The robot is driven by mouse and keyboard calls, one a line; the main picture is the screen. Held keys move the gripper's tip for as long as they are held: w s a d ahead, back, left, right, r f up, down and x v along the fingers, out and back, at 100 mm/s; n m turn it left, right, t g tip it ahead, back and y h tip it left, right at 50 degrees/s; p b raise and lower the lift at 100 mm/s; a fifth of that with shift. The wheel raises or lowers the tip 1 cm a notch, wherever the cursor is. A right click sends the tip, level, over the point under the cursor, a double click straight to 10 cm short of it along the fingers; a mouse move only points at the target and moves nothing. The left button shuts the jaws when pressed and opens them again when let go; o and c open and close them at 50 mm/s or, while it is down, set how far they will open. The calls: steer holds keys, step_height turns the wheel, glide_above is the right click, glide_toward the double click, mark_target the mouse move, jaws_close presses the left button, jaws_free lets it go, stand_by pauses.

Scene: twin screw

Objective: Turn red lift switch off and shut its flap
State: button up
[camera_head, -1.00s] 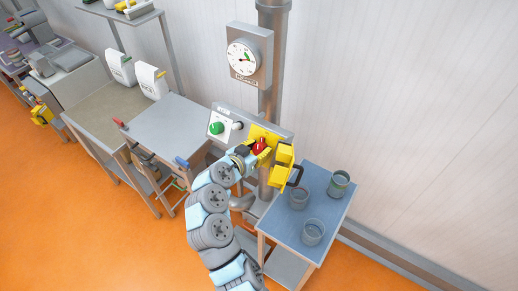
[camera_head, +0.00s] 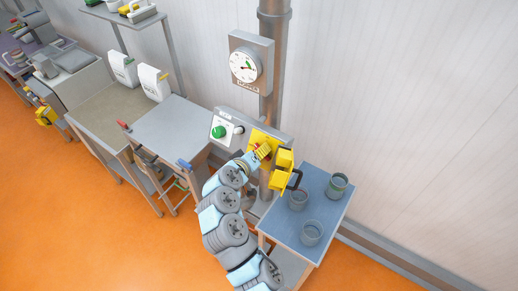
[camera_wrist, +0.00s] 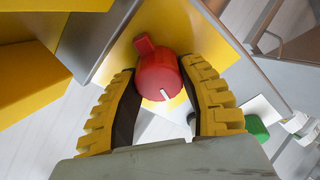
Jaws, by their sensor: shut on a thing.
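The red lift switch (camera_wrist: 158,76) is a round red knob with a raised red grip and a white mark, on a yellow plate (camera_wrist: 205,35). My gripper (camera_wrist: 165,85) has its yellow ribbed fingers on both sides of the knob and is shut on it. In the head view my gripper (camera_head: 263,152) is at the yellow plate and mostly hides the knob. The yellow flap (camera_head: 283,172) stands open to the right of the plate, with a dark handle on it. The flap also fills the left side of the wrist view (camera_wrist: 30,85).
A green knob (camera_head: 218,132) sits on the same grey panel, left of the switch. A dial gauge (camera_head: 244,66) hangs above. A small blue-topped table (camera_head: 318,184) with three cups stands close on the right. A steel table (camera_head: 165,125) stands left.

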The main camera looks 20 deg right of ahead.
steer(key=n+p, duration=0.2)
steer(key=n, duration=0.2)
steer(key=shift+f+n+y+p, duration=0.1)
steer(key=shift+n+y+p, duration=0.2)
steer(key=shift+n+p, duration=0.1)
stand_by(0.4)
steer(key=o, duration=1.2)
steer(key=shift+v, duration=6.05)
